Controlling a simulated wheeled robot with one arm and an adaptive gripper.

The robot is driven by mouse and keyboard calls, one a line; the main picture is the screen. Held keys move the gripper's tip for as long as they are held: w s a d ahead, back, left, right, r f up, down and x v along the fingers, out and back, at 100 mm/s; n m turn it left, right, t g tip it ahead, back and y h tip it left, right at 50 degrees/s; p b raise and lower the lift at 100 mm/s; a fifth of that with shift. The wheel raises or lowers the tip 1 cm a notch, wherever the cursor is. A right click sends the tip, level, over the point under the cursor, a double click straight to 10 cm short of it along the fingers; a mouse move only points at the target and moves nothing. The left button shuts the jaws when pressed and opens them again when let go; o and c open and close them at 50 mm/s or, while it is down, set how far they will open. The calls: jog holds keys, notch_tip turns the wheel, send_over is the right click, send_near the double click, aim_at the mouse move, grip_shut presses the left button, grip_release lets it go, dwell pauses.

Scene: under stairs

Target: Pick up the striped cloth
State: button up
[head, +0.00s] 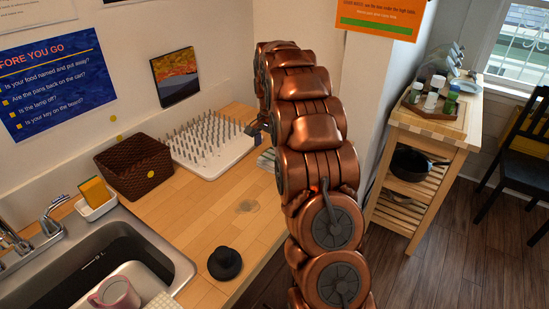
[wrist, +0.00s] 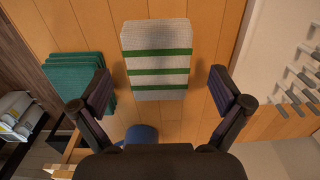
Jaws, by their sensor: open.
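The striped cloth (wrist: 157,58) is a folded, off-white cloth with green stripes, lying flat on the wooden counter at the upper middle of the wrist view. My gripper (wrist: 161,86) is open and empty above the counter, its two fingers apart to the left and right of the cloth's near end. It does not touch the cloth as far as I can see. In the head view my arm hides most of this spot. A small pale patch with stripes, probably the striped cloth (head: 266,158), shows beside the arm.
A green folded stack (wrist: 76,78) lies left of the cloth. A blue round object (wrist: 142,133) is close below, partly hidden by my gripper. A white pegged drying rack (head: 208,145) stands left of my arm, beside a brown basket (head: 137,168). A black knob-topped lid (head: 225,263) lies near the sink.

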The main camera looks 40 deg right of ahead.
aim_at(272, 157)
jog(key=shift+s+a+f+p, duration=0.15)
jog(key=shift+f+p, duration=0.5)
jog(key=shift+f, duration=1.2)
jog(key=c, duration=1.1)
